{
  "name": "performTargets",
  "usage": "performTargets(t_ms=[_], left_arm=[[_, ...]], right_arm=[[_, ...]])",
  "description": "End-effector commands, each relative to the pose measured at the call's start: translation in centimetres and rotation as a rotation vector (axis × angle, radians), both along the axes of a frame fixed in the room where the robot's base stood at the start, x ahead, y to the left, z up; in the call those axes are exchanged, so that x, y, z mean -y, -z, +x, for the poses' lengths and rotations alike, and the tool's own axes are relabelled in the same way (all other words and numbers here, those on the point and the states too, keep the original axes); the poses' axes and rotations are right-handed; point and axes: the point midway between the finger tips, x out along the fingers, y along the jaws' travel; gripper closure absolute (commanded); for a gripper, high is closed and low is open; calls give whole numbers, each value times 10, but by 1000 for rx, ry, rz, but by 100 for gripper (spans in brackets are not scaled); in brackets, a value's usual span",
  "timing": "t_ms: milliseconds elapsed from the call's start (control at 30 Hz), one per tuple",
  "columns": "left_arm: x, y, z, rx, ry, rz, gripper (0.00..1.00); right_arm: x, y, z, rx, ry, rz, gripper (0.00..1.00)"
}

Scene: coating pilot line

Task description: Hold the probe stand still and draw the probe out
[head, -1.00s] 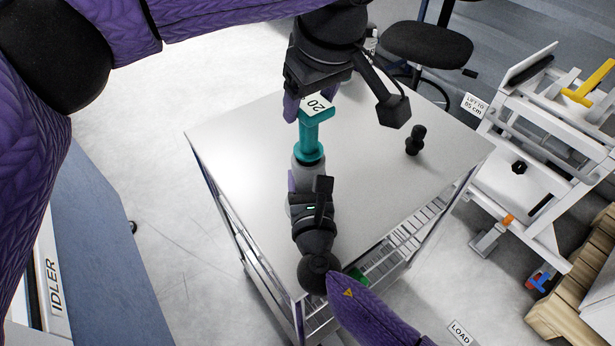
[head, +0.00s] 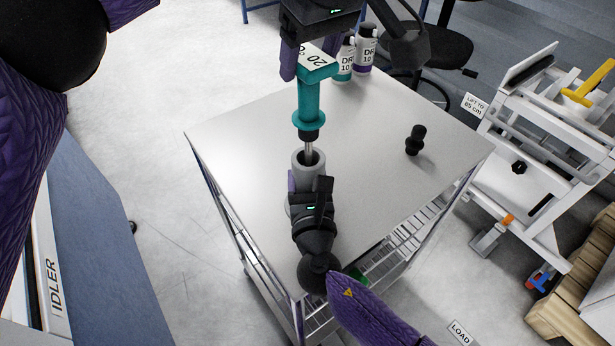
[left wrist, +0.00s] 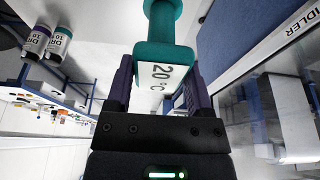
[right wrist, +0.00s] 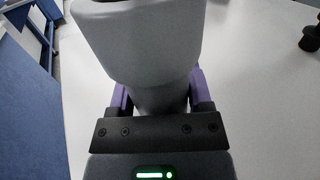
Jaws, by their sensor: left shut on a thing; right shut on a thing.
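The teal probe (head: 309,101) has a head with a white label reading 20 °C, a dark collar and a thin metal shaft. My left gripper (head: 311,62) is shut on its head; the left wrist view shows the teal probe (left wrist: 163,35) between the fingers. The grey probe stand (head: 309,161) stands on the table below. The shaft's lower end is still within or right at the stand's open top; its tip is hidden. My right gripper (head: 300,184) is shut on the stand, which fills the right wrist view (right wrist: 150,45).
The grey table top (head: 370,150) is mostly clear. A small black knobbed object (head: 415,140) stands at the right. Two labelled bottles (head: 365,48) stand at the back edge. A black stool (head: 428,45) and a white lift frame (head: 530,150) are beyond the table.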

Motion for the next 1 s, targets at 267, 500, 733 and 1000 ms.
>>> performTargets(t_ms=[267,500,733,1000], left_arm=[[0,-20,1,3,-2,0,100],[0,-37,1,4,-3,0,100],[0,-52,0,3,-2,0,100],[0,-56,0,0,-1,0,100]], right_arm=[[0,0,0,-1,0,0,100],[0,0,0,-1,0,0,100],[0,0,0,-1,0,0,100],[0,0,0,-1,0,0,100]])
